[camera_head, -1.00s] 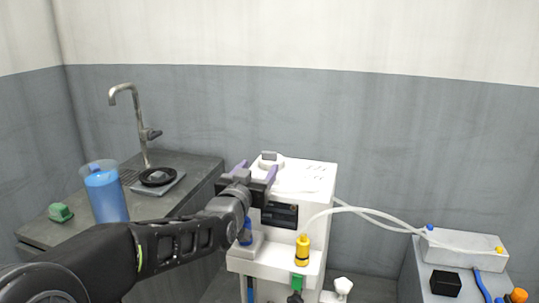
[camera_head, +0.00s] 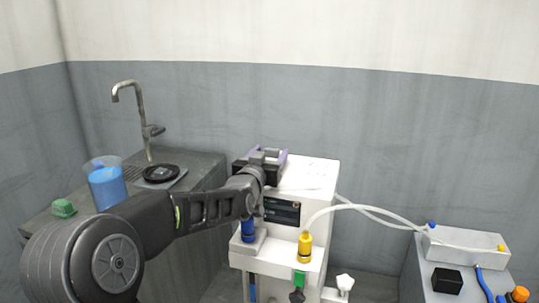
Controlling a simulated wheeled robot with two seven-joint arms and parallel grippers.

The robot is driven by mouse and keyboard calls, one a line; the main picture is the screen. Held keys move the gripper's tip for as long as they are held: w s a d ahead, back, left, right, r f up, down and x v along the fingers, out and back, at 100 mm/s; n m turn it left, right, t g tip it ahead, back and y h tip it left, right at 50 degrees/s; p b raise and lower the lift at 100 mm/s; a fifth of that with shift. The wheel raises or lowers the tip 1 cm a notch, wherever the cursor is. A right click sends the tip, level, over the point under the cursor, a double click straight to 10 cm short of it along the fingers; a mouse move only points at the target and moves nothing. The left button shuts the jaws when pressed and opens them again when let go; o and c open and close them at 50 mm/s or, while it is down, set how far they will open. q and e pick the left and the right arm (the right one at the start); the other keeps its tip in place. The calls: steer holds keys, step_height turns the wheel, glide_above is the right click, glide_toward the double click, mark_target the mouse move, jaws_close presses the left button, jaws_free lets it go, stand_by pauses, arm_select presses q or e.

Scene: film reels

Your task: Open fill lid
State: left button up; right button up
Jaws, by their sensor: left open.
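A white machine (camera_head: 312,178) stands in the middle, with a dark display panel (camera_head: 282,210) on its front. In the earlier picture a small raised grey-and-white lid shows at the back left of its top; now my left gripper covers that place and I cannot see the lid. My left gripper (camera_head: 264,156) is open, with purple finger pads, at the machine's upper left top. I cannot tell whether it touches the lid. My right gripper is not in view.
A counter at left holds a blue jug (camera_head: 107,186), a green item (camera_head: 64,208) and a black round dish (camera_head: 161,173) under a faucet (camera_head: 136,110). A yellow connector (camera_head: 304,247) with white hoses runs to a white box (camera_head: 465,243) at right.

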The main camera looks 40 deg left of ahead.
arm_select(q)
jaws_close()
stand_by(0.7)
stand_by(0.3)
